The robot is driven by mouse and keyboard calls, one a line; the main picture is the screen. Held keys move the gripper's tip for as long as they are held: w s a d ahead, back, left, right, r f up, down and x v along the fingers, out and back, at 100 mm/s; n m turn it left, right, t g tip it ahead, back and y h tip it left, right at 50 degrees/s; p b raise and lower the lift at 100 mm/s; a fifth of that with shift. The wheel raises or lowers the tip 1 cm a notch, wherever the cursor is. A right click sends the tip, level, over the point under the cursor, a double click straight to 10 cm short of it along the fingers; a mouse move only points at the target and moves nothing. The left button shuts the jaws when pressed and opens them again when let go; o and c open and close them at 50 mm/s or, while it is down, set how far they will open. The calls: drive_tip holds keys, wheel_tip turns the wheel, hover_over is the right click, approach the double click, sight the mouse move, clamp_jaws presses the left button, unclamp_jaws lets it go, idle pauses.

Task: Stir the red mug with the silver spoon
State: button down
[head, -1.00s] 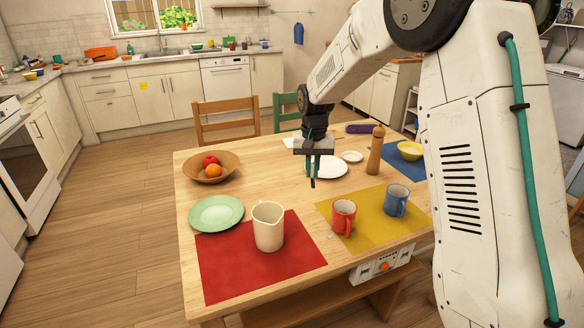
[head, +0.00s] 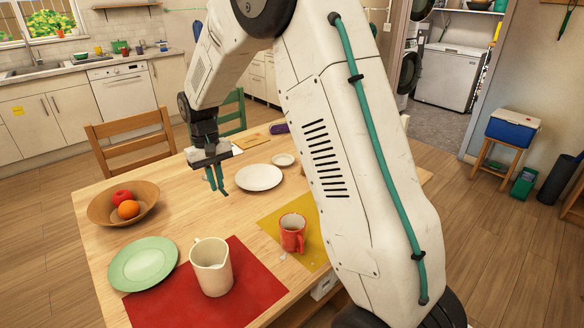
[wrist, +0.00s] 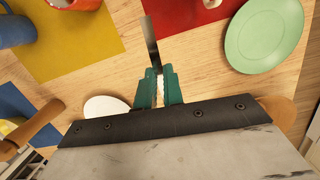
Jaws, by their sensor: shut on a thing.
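The red mug (head: 293,233) stands upright on the yellow mat; in the wrist view only its lower part (wrist: 75,3) shows at the top edge. My gripper (head: 217,181) is above the table, left of the white plate and behind the red mug, apart from the mug. Its green fingers are shut on a narrow grey metallic piece (wrist: 152,45), which I take for the silver spoon. It sticks out past the fingertips; its bowl cannot be made out.
A green plate (head: 143,264), a fruit bowl (head: 101,207) and the white plate (head: 259,177) are around. A blue mug (wrist: 14,30) shows in the wrist view.

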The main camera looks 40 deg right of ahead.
drive_tip(key=s+d+r+n+g+h, duration=0.2)
drive_tip(key=s+d+r+n+h, duration=0.1)
drive_tip(key=s+d+n+h, duration=0.5)
drive_tip(key=s+d+r+n+g+h, duration=0.2)
drive_tip(key=s+d+n+h, duration=0.3)
drive_tip(key=s, duration=0.4)
wheel_tip(320, 180, down, 13)
drive_tip(key=d, duration=0.1)
drive_tip(key=shift+f+n+y, duration=0.15)
drive_tip(key=shift+n+y, duration=0.15)
drive_tip(key=shift+y, duration=0.1)
idle(0.3)
drive_tip(key=shift+d, duration=0.1)
drive_tip(key=shift+s, duration=0.15)
